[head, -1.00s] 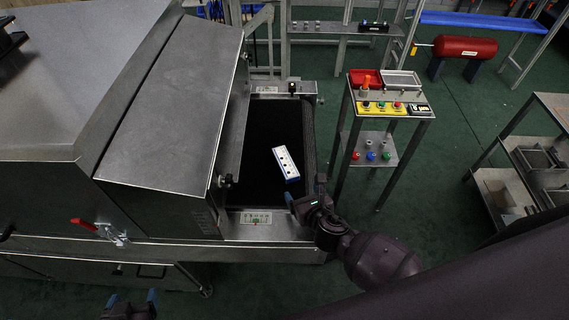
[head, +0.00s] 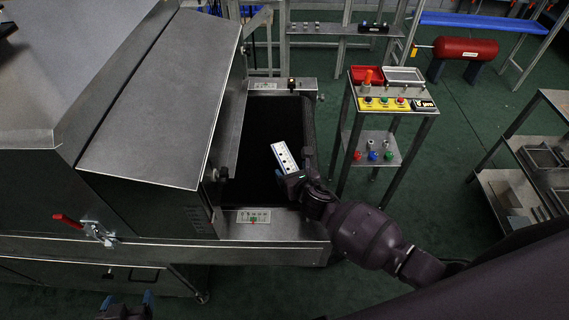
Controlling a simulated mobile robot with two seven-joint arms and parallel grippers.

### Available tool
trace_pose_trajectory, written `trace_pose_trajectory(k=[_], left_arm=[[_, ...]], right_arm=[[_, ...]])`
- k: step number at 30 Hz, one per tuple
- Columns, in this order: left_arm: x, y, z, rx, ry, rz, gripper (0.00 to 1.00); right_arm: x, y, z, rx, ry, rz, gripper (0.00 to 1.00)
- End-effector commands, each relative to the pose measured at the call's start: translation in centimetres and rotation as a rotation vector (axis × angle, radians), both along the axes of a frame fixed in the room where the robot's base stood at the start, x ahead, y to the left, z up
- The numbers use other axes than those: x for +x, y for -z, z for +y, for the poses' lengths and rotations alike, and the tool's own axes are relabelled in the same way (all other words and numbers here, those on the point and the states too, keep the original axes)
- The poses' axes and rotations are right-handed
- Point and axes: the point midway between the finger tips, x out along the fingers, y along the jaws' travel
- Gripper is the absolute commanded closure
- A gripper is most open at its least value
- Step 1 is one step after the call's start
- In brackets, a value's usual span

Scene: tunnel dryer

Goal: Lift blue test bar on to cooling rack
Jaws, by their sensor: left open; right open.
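The test bar (head: 284,156), with a white, dark-spotted top and blue sides, lies on the black conveyor belt (head: 262,125) at the dryer's mouth. My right gripper (head: 291,180) is open at the bar's near end and covers part of it; I cannot tell whether it touches. My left gripper (head: 126,303) is open and empty at the bottom edge, far from the bar. I cannot tell for sure which of the racks in view is the cooling rack.
The steel dryer hood (head: 165,90) stands left of the belt. A control stand (head: 393,104) with buttons and a red tray is to the right. A grey shelf (head: 330,29) and a blue-topped bench (head: 480,21) are behind. A steel shelf unit (head: 540,157) is at right.

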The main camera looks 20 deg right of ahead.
Motion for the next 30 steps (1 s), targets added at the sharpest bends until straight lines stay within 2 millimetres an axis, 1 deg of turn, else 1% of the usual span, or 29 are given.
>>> trace_pose_trajectory(k=[1,3,13,24,30], left_arm=[[0.06,0.61,-0.02,0.000,0.001,0.000,0.24],[0.15,0.81,-0.04,0.000,0.001,-0.001,0.24],[0.27,0.67,-0.06,0.000,0.002,-0.007,0.24],[-0.26,0.94,0.02,0.000,0.000,0.003,0.24],[-0.39,1.00,0.04,0.000,-0.002,0.006,0.24]], right_arm=[[0.41,0.51,0.05,0.001,0.000,0.001,0.19],[0.80,0.58,0.08,-0.001,0.001,0.001,0.19],[1.09,0.44,0.11,0.000,0.000,0.001,0.19],[1.06,0.45,0.11,0.000,0.000,0.001,0.75],[1.08,0.41,0.11,0.000,0.000,0.000,0.75]])
